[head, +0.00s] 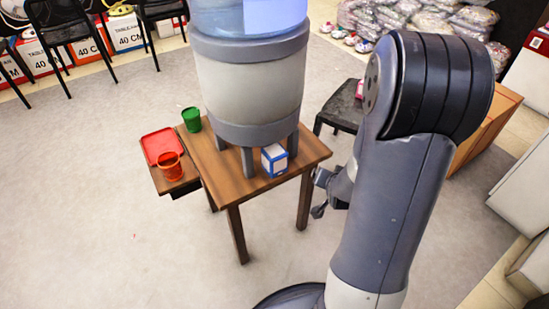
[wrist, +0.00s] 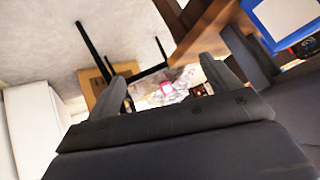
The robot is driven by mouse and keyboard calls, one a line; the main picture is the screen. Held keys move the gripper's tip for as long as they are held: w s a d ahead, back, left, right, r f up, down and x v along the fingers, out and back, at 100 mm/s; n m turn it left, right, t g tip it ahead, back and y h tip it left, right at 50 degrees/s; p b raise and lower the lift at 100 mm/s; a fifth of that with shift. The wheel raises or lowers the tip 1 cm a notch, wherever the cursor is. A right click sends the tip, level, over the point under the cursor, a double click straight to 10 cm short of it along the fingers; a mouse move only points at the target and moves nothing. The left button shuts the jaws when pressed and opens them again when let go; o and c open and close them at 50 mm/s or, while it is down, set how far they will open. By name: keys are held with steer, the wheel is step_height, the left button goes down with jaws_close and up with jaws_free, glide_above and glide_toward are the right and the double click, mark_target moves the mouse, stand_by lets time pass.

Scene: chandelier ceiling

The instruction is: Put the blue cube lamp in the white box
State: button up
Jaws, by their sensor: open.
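The blue cube lamp (head: 274,160), a small cube with white faces and blue edges, stands on a wooden table (head: 228,176) beside a leg of the large water dispenser. In the wrist view a white and blue face, apparently the lamp (wrist: 285,18), shows at the upper right, outside my fingers. My gripper (head: 319,195) is open and empty, just right of the table edge; its spread fingers also show in the wrist view (wrist: 170,76). White box-like blocks stand at the right edge (head: 522,180); I cannot tell which one is the white box.
The water dispenser (head: 248,85) fills most of the tabletop. A green cup (head: 191,119), a red tray (head: 161,143) and an orange cup (head: 171,166) are at the left. A dark chair (head: 341,108) stands behind my arm. The floor left and in front is clear.

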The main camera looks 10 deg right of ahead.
steer(key=w+a+r+n+t+y, duration=0.3)
steer(key=w+a+n, duration=0.15)
steer(key=n, duration=0.25)
steer(key=n+y, duration=0.4)
glide_toward(275, 158)
steer(key=w+f, duration=0.3)
steer(key=x, duration=0.3)
steer(key=b+x, duration=0.1)
steer(key=x, duration=0.2)
steer(key=b+x, duration=0.1)
steer(key=x, duration=0.3)
steer(key=shift+d+f, duration=0.25)
steer(key=shift+d, duration=0.05)
steer(key=shift+c, duration=0.4)
steer(key=c, duration=1.2)
steer(key=shift+r, duration=0.15)
